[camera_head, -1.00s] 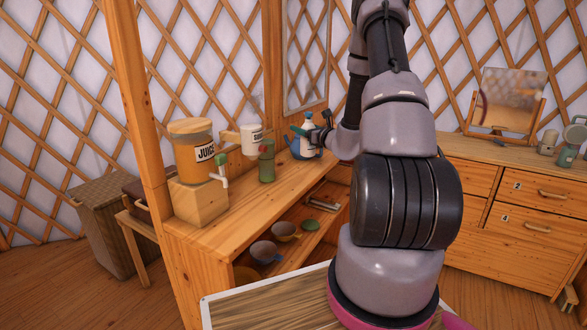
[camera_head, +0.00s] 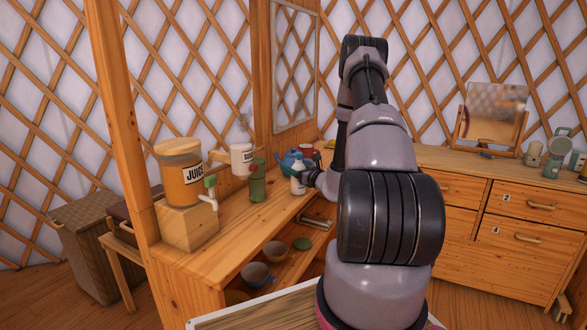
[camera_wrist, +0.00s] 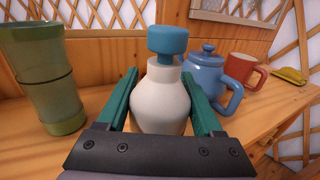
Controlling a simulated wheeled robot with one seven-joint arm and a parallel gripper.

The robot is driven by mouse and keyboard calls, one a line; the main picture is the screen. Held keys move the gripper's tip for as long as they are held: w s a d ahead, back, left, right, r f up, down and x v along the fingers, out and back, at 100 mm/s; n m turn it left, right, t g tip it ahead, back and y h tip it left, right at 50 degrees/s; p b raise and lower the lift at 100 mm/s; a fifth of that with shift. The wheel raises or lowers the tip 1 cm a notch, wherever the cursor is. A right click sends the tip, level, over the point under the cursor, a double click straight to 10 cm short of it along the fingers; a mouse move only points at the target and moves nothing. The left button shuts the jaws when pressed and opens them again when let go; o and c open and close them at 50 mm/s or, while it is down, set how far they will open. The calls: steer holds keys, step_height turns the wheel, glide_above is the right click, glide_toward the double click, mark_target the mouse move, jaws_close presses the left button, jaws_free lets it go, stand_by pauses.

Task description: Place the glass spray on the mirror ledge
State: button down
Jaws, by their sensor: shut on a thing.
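A white bottle with a blue top (camera_head: 298,182), which looks like the glass spray, is upright in my gripper (camera_head: 308,178) over the long wooden counter. In the wrist view the bottle (camera_wrist: 160,98) is between the green fingers of my gripper (camera_wrist: 163,95), shut on it. Its base is hidden, so I cannot tell if it touches the counter. A framed mirror (camera_head: 294,75) hangs on the wall behind the counter. A small standing mirror (camera_head: 492,112) is on the dresser at right. I cannot make out which ledge is the mirror ledge.
A blue teapot (camera_wrist: 207,75) and red mug (camera_wrist: 244,72) stand close right of the bottle. A green container (camera_wrist: 42,85) is at left. A juice dispenser (camera_head: 180,178) occupies the counter's near end. Jars and bottles crowd the dresser's (camera_head: 468,190) right end.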

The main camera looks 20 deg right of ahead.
steer(key=shift+f, duration=0.1)
steer(key=shift+c, duration=0.2)
jaws_free()
